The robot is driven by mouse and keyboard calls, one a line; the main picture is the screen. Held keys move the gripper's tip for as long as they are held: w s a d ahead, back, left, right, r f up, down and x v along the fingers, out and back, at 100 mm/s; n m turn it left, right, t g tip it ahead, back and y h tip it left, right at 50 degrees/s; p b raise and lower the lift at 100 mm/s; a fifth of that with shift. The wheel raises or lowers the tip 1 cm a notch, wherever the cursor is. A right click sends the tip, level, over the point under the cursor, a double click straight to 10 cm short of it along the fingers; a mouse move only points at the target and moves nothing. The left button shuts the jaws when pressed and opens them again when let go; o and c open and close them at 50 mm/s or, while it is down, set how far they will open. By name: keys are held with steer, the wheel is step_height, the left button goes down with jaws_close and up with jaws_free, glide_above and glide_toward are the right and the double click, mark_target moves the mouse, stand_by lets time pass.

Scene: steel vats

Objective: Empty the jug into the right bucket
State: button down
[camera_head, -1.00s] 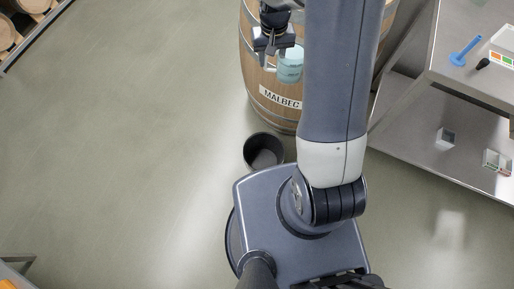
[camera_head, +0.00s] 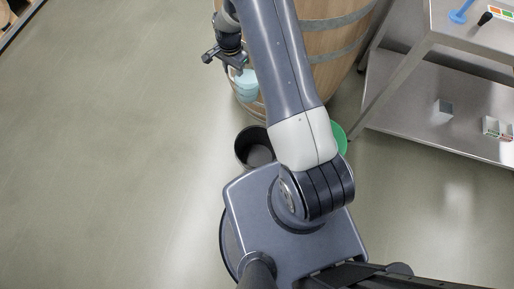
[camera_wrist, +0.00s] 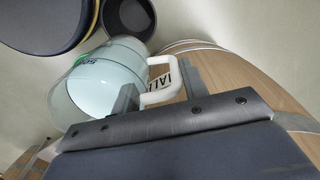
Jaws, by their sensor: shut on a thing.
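The jug (camera_head: 246,86) is pale blue and see-through, with a white handle that shows in the wrist view (camera_wrist: 166,84). My gripper (camera_head: 230,57) is shut on the jug's handle and holds the jug in front of the barrel; its two fingers also show at the handle in the wrist view (camera_wrist: 160,90). I cannot tell how full the jug is. A green bucket (camera_head: 340,137) stands on the floor at the right, mostly hidden behind my arm. A black bucket (camera_head: 242,149) stands left of it; a dark bucket also shows in the wrist view (camera_wrist: 146,31).
A wooden barrel (camera_head: 330,45) stands behind the buckets, close to the jug. A steel table (camera_head: 425,55) with a lower shelf (camera_head: 400,100) is at the right; a blue tool (camera_head: 460,14) lies on top. The floor (camera_head: 120,150) at the left is clear.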

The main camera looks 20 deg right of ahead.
steer(key=a+f+m+b, duration=0.2)
steer(key=f+m+b, duration=0.4)
steer(key=f, duration=1.1)
steer(key=w+a+f+m+b, duration=0.1)
steer(key=f+m+b, duration=0.6)
steer(key=f, duration=1)
steer(key=shift+w+a+f+m, duration=0.15)
steer(key=shift+w+a+m, duration=0.15)
steer(key=shift+a+m, duration=0.2)
steer(key=shift+s+d+p, duration=0.1)
steer(key=shift+d+p, duration=0.05)
steer(key=shift+p, duration=0.15)
steer(key=d+t+y+b, duration=0.1)
steer(key=s+y+b, duration=0.1)
steer(key=b, duration=0.1)
steer(key=d+t+y+b, duration=0.1)
steer(key=y+b, duration=0.1)
steer(key=shift+s+d+r+t, duration=0.3)
steer(key=shift+s, duration=0.1)
steer(key=shift+s+d+r+t+y+b, duration=0.2)
steer(key=shift+d+t+y+b, duration=0.15)
steer(key=shift+b, duration=1.15)
